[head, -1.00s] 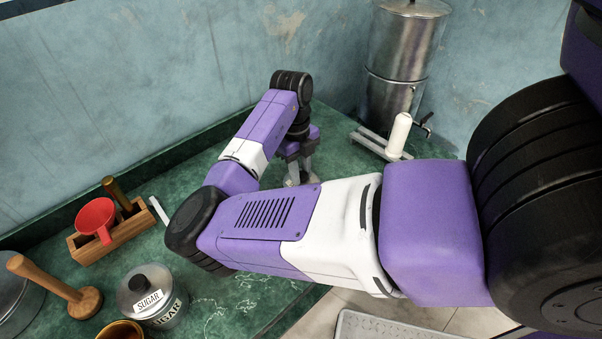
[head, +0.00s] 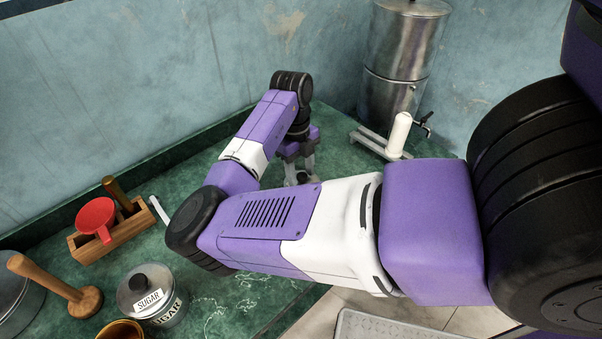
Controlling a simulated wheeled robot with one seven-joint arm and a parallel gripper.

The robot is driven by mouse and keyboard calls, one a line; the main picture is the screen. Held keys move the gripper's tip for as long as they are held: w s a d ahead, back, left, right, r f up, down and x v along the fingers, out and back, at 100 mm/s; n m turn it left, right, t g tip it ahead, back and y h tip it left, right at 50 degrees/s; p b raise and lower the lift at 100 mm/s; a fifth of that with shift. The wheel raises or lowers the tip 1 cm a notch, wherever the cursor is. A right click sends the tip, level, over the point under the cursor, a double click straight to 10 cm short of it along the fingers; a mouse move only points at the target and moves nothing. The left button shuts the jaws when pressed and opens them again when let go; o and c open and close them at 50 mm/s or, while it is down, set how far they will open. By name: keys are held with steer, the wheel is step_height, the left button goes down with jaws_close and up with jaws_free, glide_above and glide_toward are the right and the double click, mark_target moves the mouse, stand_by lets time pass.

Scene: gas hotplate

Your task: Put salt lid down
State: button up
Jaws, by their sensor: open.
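My gripper (head: 300,170) points down at the green counter, behind my forearm in the head view. Its fingers are apart. A small dark and grey piece (head: 303,179) shows low between the fingertips; it may be the salt lid's knob, but it is too small and too covered by my arm to be sure. I cannot tell whether the fingers touch it. No salt jar can be made out.
A sugar jar (head: 168,312) with its lid (head: 147,287) stands at the lower left. Near it are a wooden masher (head: 60,285) and a wooden box (head: 112,236) with a red funnel (head: 95,216). A metal water dispenser (head: 400,65) and a white cylinder on a stand (head: 399,135) are behind right.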

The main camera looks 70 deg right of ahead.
step_height(320, 180, up, 12)
steer(key=w, duration=0.1)
steer(key=shift+d+f+b, duration=0.25)
steer(key=shift+d+b, duration=0.1)
steer(key=shift+b, duration=0.05)
stand_by(0.4)
